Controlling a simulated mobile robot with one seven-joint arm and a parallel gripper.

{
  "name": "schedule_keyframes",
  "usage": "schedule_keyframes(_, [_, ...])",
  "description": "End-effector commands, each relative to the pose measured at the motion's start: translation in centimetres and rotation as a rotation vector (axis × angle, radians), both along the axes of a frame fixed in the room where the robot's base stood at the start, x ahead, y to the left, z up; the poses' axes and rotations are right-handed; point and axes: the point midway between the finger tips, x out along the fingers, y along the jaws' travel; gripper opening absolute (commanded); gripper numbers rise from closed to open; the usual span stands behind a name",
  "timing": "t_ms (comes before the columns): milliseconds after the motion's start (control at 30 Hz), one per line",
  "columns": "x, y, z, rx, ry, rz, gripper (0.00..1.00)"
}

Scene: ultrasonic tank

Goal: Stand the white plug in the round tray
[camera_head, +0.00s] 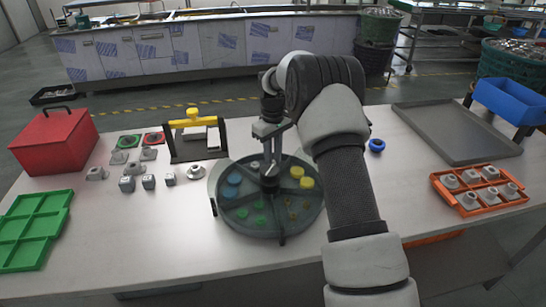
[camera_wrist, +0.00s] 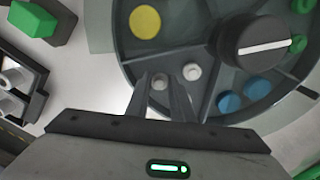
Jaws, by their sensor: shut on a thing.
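The round grey tray (camera_head: 240,226) stands on the table in the middle of the head view, divided into compartments. My gripper (camera_wrist: 160,80) points down over it, at the far side in the head view. In the wrist view its fingers are shut on a small white plug (camera_wrist: 159,83), inside the tray's outline. I cannot tell whether the plug touches the tray floor. A second white plug (camera_wrist: 192,72) is just right of the right finger, in the tray. The tray's black knob (camera_wrist: 254,46) with a white line rises to the right of the fingers.
The tray also holds yellow discs (camera_wrist: 145,22), blue discs (camera_wrist: 229,102) and green pieces. A black stand with a yellow top (camera_head: 194,120) is behind left. A blue ring (camera_head: 376,145), an orange rack (camera_head: 480,189) and a flat grey tray (camera_head: 455,133) are right.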

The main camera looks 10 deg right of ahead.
Motion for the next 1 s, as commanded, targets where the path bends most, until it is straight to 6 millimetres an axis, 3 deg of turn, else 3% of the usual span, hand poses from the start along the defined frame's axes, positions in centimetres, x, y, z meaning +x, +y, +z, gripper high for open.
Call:
schedule_keyframes(467, [0.0,0.0,-0.2,0.0,0.001,0.0,0.01])
schedule_keyframes(500, [0.0,0.0,-0.2,0.0,0.001,0.0,0.26])
schedule_keyframes(600, [0.0,0.0,-0.2,0.0,0.001,0.0,0.43])
schedule_keyframes(867, [0.0,0.0,0.0,0.0,-0.001,0.0,0.43])
schedule_keyframes(1000, [0.2,-0.1,1.0,-0.001,-0.006,0.0,0.43])
